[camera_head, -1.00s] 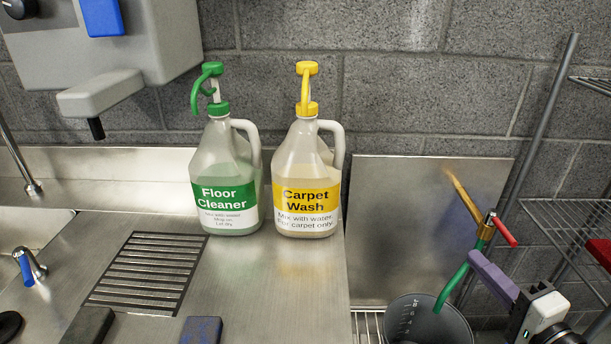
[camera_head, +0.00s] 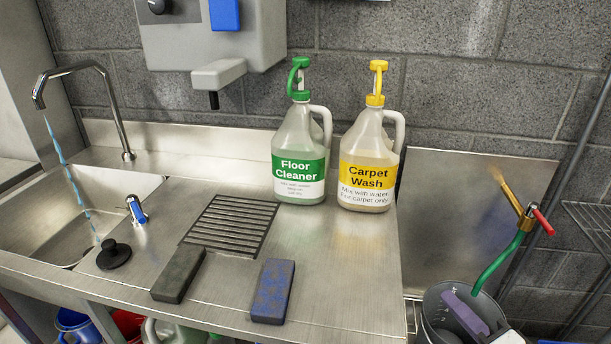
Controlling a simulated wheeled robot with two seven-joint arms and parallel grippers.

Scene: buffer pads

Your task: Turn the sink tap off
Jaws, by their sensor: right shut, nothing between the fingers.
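The sink tap's curved metal spout (camera_head: 92,72) stands at the left, and a stream of blue-tinted water (camera_head: 68,172) falls from it into the steel sink basin (camera_head: 45,232). A small metal lever with a blue end (camera_head: 136,209) stands upright on the counter just right of the basin. My right gripper (camera_head: 462,310), with a purple finger part, is low at the right, in front of the grey bucket and far from the lever. It is shut and empty. My left gripper is not in view.
A black plug (camera_head: 114,254), a drain grille (camera_head: 231,226) and two sponge blocks (camera_head: 178,275) (camera_head: 273,290) lie on the counter. Floor cleaner (camera_head: 301,150) and carpet wash (camera_head: 368,165) jugs stand behind. A grey bucket (camera_head: 440,335) and a green hose (camera_head: 497,265) with a red-handled valve are at right.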

